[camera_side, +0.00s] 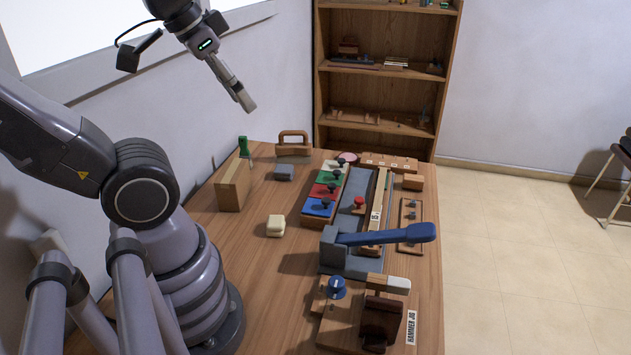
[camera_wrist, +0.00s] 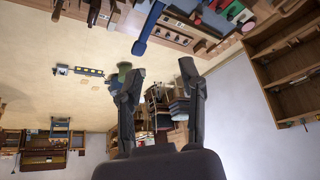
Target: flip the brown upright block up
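A dark brown block (camera_side: 380,318) stands upright on the wooden board labelled "HAMMER JIG" (camera_side: 411,327), at the near right of the table in the side view. A lighter tan-brown block (camera_side: 232,187) also stands upright, at the table's left side. My gripper (camera_side: 250,106) is high above the back left of the table, well apart from both blocks. In the wrist view my gripper (camera_wrist: 160,70) has its two fingers spread, with nothing visible held between them. I cannot surely pick out either block in the wrist view.
A blue-handled lever (camera_side: 385,237) reaches across the table beside the dark block. A blue knob (camera_side: 336,288) and a white-topped block (camera_side: 388,283) stand close to it. Coloured keys (camera_side: 327,190) and a cream block (camera_side: 276,226) lie farther back. The table's front middle is clear.

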